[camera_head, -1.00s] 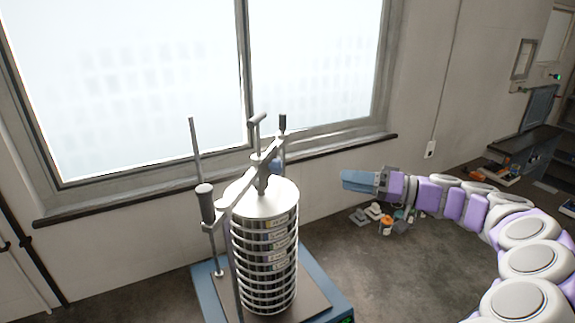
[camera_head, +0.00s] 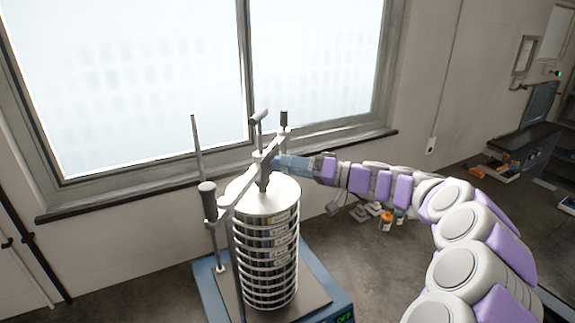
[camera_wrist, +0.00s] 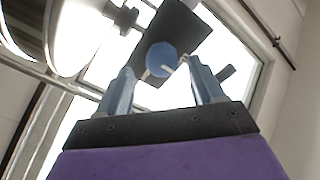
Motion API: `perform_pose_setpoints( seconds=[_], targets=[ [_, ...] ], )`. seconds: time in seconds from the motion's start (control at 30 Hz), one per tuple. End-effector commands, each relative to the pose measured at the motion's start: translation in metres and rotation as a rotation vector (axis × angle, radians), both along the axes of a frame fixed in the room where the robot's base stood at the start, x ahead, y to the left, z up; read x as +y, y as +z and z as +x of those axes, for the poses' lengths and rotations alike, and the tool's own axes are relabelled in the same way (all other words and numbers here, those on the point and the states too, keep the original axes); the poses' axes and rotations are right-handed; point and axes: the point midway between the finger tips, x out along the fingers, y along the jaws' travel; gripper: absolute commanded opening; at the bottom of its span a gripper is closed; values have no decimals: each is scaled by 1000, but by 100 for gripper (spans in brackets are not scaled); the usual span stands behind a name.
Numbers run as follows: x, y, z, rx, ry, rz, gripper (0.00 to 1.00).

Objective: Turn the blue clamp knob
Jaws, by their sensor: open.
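The blue clamp knob (camera_wrist: 162,58) shows in the wrist view as a round blue disc between my fingertips. In the head view my gripper hides it at the clamp bar. My gripper (camera_head: 278,163) reaches in from the right to the clamp bar (camera_head: 240,187) above the sieve stack (camera_head: 267,245). In the wrist view my gripper (camera_wrist: 160,67) is open, with one blue finger on each side of the knob and gaps between. I cannot tell exactly how deep the knob sits between the fingers.
The stack stands on a blue shaker base (camera_head: 330,290) with upright rods beside it. A black-topped handle (camera_head: 284,119) rises close behind my gripper. Small items, including an orange-and-white jar (camera_head: 386,221), lie on the counter under my arm. A window is behind.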

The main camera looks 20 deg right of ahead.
Motion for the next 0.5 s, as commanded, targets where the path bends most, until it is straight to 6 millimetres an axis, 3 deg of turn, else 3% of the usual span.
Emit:
perform_pose_setpoints(
  seconds=[0.2, 0.5],
  targets=[
    [16, 0, 10, 0, 4, -1, 67],
    [17, 0, 12, 0, 2, -1, 67]
  ],
)
